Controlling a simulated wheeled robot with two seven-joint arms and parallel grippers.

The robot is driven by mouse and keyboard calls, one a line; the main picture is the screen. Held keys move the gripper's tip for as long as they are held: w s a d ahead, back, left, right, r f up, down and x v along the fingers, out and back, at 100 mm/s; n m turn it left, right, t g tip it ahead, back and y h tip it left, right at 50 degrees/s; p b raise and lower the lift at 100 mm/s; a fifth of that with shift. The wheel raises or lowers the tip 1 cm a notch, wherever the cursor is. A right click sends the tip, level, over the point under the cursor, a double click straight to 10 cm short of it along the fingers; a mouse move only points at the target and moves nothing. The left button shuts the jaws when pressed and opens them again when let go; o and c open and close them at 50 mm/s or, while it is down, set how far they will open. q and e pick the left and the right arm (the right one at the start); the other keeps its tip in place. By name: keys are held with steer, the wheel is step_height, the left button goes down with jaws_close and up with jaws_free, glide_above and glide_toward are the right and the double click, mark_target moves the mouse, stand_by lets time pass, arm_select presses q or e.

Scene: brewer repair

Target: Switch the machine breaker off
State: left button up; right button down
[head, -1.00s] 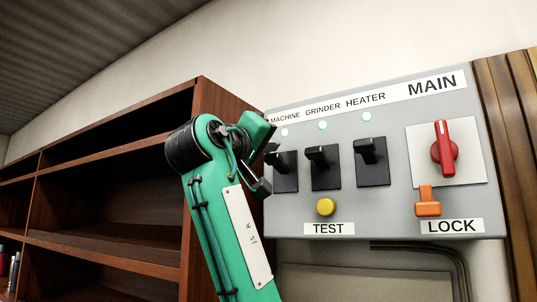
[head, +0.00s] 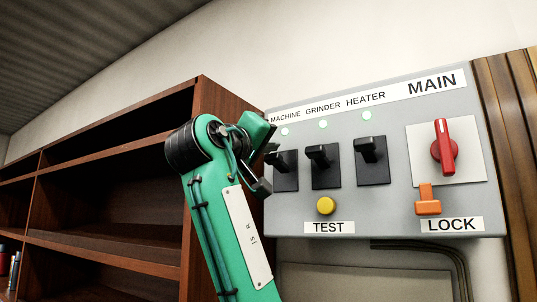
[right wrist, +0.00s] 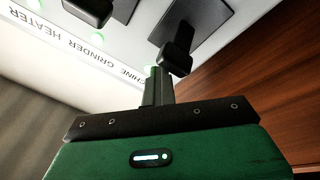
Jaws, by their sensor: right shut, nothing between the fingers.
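The machine breaker (head: 286,178) is the leftmost of three black breakers on the grey panel in the head view. Its black lever is partly hidden by my right gripper (head: 270,146). The green lamp (head: 285,131) above it is lit. In the right wrist view, which sees the panel upside down, the machine breaker lever (right wrist: 177,52) sticks out from its black plate. The shut, empty fingers of my right gripper (right wrist: 158,82) are at the lever's label side, very close to it; I cannot tell whether they touch. My left gripper is out of view.
The grinder breaker (head: 325,170) and heater breaker (head: 372,163) stand to the right, with lit green lamps. The red main switch (head: 444,150), orange lock (head: 428,204) and yellow test button (head: 326,206) share the panel. A wooden shelf (head: 225,200) is close on the left.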

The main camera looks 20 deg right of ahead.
steer(key=shift+f+b, duration=1.55)
steer(key=shift+f, duration=0.4)
steer(key=shift+s+a+r, duration=0.5)
steer(key=shift+s+a, duration=0.15)
steer(key=shift+a, duration=0.1)
steer(key=b, duration=0.1)
glide_toward(270, 160)
steer(key=shift+r, duration=1.5)
steer(key=shift+w, duration=0.1)
steer(key=shift+f, duration=0.1)
